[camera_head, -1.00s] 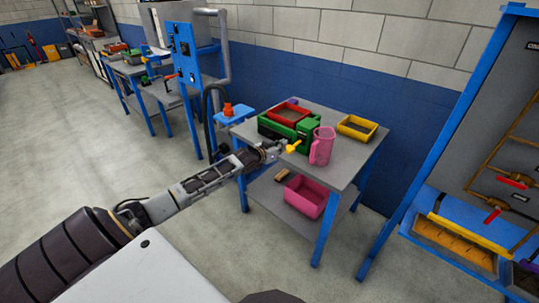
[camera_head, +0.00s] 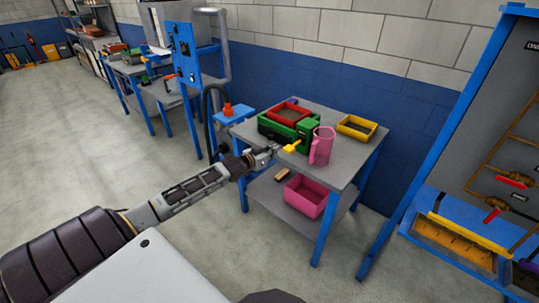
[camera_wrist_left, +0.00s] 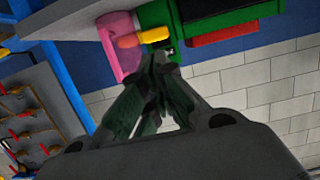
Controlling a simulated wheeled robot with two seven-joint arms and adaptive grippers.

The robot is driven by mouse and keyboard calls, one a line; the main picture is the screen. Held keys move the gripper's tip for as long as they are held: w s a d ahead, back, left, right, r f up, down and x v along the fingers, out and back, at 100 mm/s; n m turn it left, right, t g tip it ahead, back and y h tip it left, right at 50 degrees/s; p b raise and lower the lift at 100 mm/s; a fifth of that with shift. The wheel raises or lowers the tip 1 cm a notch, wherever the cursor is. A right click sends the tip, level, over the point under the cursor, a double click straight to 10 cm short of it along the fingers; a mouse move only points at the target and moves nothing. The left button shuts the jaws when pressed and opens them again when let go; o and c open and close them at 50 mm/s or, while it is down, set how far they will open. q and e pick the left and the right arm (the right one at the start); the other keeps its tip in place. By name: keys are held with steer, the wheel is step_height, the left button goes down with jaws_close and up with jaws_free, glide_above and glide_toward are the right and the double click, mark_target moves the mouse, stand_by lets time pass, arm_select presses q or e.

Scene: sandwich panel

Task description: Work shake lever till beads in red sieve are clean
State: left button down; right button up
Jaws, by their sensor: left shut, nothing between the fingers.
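The red sieve (camera_head: 288,112) sits in a green shaker frame (camera_head: 271,128) on the grey table. Its contents look dark; single beads are too small to tell. The shake lever has a yellow handle (camera_head: 291,147) sticking out at the front of the green unit. My left gripper (camera_head: 274,151) is shut and empty, just left of the yellow handle. In the left wrist view, the fingers (camera_wrist_left: 160,62) are together close to the yellow handle (camera_wrist_left: 143,38); I cannot tell whether they touch it. The red sieve (camera_wrist_left: 222,34) also shows there. My right gripper is not in view.
A pink jug (camera_head: 321,146) stands right of the lever. A yellow tray (camera_head: 356,128) is at the table's back right. A pink bin (camera_head: 306,196) and a brush-like item (camera_head: 282,175) are on the lower shelf. Floor to the left is clear.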

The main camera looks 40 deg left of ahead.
arm_select(q)
steer(key=shift+f+v, duration=0.25)
steer(key=shift+v, duration=0.75)
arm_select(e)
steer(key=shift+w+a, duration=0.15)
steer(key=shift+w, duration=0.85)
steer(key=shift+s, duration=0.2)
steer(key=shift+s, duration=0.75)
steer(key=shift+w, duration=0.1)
